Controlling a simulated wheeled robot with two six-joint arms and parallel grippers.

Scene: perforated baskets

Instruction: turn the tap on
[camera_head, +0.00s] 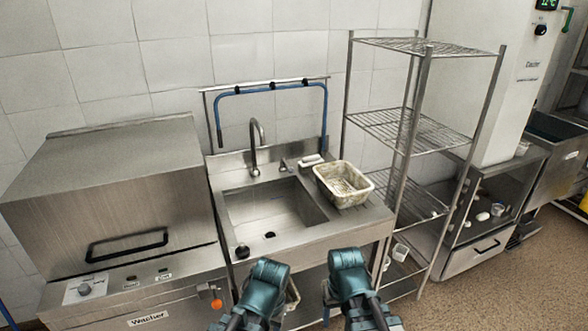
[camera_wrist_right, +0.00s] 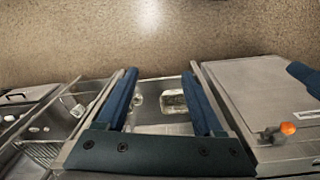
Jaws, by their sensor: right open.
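The tap (camera_head: 256,134) is a tall grey metal gooseneck at the back edge of the steel sink (camera_head: 232,207), left of centre in the head view. A small metal piece (camera_head: 283,166), possibly its lever, sits just right of its base. No water shows. My right gripper (camera_head: 348,276) is low in front of the sink, well apart from the tap; its jaws are hidden in the head view. In the right wrist view, the gripper (camera_wrist_right: 160,76) has its two blue fingers wide apart with nothing held. My left gripper (camera_head: 263,282) is beside it, its fingers hidden.
A perforated basket (camera_head: 343,184) stands on the sink's right side. A blue hose (camera_head: 270,87) hangs on a frame behind the tap. A wire rack (camera_head: 401,130) is at right, a steel machine (camera_head: 118,200) at left. The space above the basin is clear.

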